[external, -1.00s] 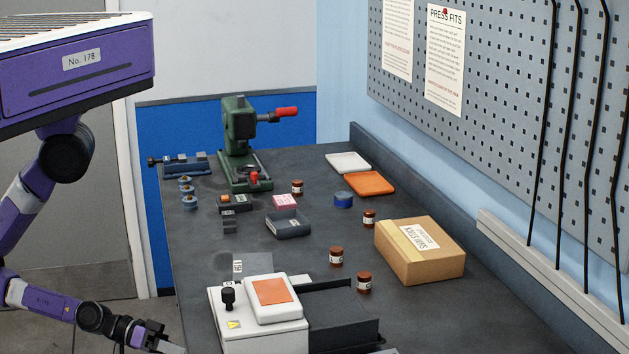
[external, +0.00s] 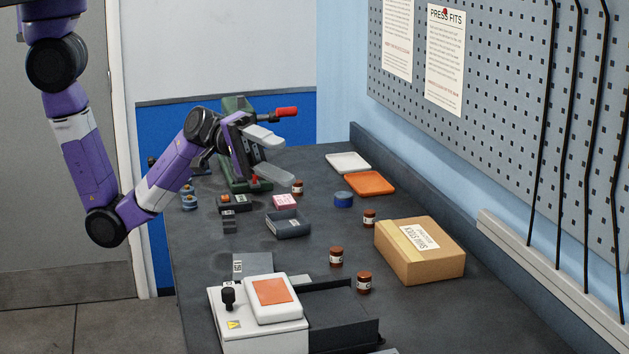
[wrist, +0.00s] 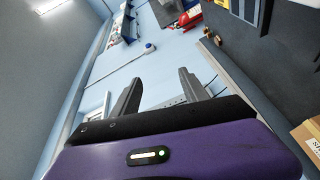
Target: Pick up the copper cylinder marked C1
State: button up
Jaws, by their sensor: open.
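Several small copper-brown cylinders with white labels stand upright on the bench. In the external view one is near the press (external: 297,187), one is left of the cardboard box (external: 369,218), and two are nearer the front, a left one (external: 336,256) and a right one (external: 364,282). Their labels are too small to read, so I cannot tell which is C1. My gripper (external: 276,156) is open and empty, raised in front of the green press. In the wrist view its two fingers (wrist: 160,90) are spread apart with nothing between them.
The green press (external: 238,178) with a red handle stands at the back, partly hidden by my arm. A cardboard box (external: 430,262), orange tray (external: 370,184), white tray (external: 348,162), grey open box (external: 288,226) and white device (external: 262,325) occupy the bench. A pegboard wall (external: 500,130) bounds the right.

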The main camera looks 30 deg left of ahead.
jog(key=w+r+n+t+p, duration=0.3)
jog(key=w+r+n, duration=0.35)
jog(key=w, duration=0.65)
jog(key=n+t+b, duration=0.1)
jog(key=n+t, duration=0.3)
jog(key=n, duration=0.6)
send_over(337, 253)
jog(key=a, duration=0.3)
notch_tip(337, 253, down, 10)
jog(key=f, duration=0.1)
jog(key=a+f+n+y+b, duration=0.1)
jog(key=f+n, duration=0.2)
jog(key=f, duration=0.4)
jog(key=a+f+n+y+b, duration=0.1)
jog(key=a+f+n, duration=0.1)
jog(key=f, duration=0.6)
jog(key=w+a+f+n+t+y+b, duration=0.1)
jog(key=a+f+n, duration=0.1)
jog(key=f+n, duration=0.2)
notch_tip(337, 253, down, 4)
jog(key=shift+r+n, duration=0.1)
jog(key=shift+n, duration=0.25)
jog(key=shift+d+f, duration=0.1)
jog(key=shift+f, duration=0.2)
jog(key=x, duration=0.7)
jog(key=shift+d+r, duration=0.15)
jog(key=shift+d, duration=0.15)
